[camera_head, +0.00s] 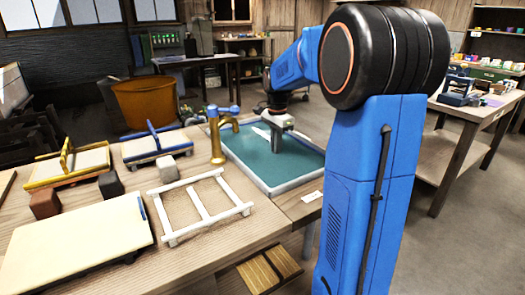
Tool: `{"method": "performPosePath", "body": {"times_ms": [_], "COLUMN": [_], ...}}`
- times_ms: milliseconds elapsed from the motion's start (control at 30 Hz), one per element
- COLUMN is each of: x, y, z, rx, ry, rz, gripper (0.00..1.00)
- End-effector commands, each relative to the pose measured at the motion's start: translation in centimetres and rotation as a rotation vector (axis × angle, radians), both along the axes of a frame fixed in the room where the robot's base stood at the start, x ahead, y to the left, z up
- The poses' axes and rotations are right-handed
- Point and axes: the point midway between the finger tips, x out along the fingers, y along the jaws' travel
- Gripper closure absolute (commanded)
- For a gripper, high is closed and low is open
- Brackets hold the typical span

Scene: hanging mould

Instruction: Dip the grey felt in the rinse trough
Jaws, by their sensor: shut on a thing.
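The rinse trough (252,174) is a shallow, pale-rimmed basin of teal water at the right end of the wooden bench. My gripper (277,142) points down over the back part of the trough, low at the water. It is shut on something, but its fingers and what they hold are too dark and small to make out. Pale strips (261,132) show beside the gripper at the water. I cannot tell whether they belong to the held thing or to the grey felt. No grey felt can be picked out for certain.
A brass tap (217,145) stands at the trough's left edge. A white frame (200,205), a light grey block (167,169), a dark block (110,186), a brown block (45,203), blue (150,147) and yellow (68,166) framed boards and a cream board (80,242) occupy the bench.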

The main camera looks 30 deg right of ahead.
Motion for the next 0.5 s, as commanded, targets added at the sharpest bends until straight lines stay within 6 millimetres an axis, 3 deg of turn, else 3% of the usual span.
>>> {"method": "performPosePath", "body": {"times_ms": [267, 500], "x": [0.0, -1.4], "y": [0.0, -0.1], "z": [0.1, 0.2], "rx": [-0.001, -0.002], "ry": [-0.007, -0.007], "rz": [0.000, 0.000], "gripper": [1.00, 1.00]}}
